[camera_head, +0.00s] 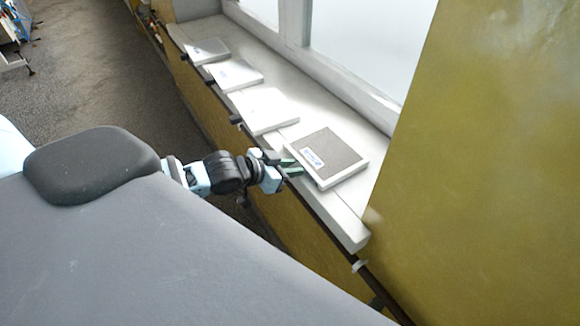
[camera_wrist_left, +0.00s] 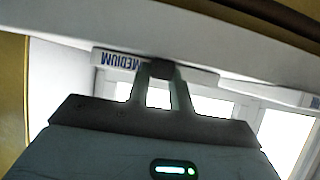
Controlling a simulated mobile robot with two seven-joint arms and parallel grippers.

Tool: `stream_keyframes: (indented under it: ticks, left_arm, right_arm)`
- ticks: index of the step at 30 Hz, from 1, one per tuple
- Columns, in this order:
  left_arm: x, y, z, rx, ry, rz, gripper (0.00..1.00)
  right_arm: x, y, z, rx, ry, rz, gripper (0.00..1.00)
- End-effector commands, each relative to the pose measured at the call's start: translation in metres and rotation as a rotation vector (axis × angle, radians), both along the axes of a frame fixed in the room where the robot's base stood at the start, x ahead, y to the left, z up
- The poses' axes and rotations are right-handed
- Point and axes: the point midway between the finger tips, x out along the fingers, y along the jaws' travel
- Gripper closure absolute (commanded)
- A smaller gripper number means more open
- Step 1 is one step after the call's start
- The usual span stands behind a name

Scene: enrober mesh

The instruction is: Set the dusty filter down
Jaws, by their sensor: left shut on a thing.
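The dusty filter (camera_head: 336,152) is a square panel with a grey-brown face, a white frame and a small blue-and-white label. It is over the near end of the white window sill, flat or nearly so; I cannot tell whether it touches the sill. My left gripper (camera_head: 291,167) reaches its front edge from the left and is shut on it. In the left wrist view the fingers (camera_wrist_left: 160,85) close around a dark tab (camera_wrist_left: 159,69) on the filter's white edge (camera_wrist_left: 200,76), which reads MEDIUM. My right gripper is not in view.
Three paler filters lie in a row farther along the sill: the nearest (camera_head: 262,109), a middle one (camera_head: 233,74) and the farthest (camera_head: 206,50). Dark tabs stick out at their front edges. The sill (camera_head: 345,228) is bare at its near end. A yellow wall (camera_head: 480,170) stands at right.

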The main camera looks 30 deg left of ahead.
Motion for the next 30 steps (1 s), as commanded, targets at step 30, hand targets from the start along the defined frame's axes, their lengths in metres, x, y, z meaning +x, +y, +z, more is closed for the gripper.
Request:
stream_keyframes:
  ticks: [30]
  left_arm:
    - [-0.05,0.021,0.03,0.003,0.001,0.0,0.57]
  right_arm:
    - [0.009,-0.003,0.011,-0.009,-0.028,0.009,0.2]
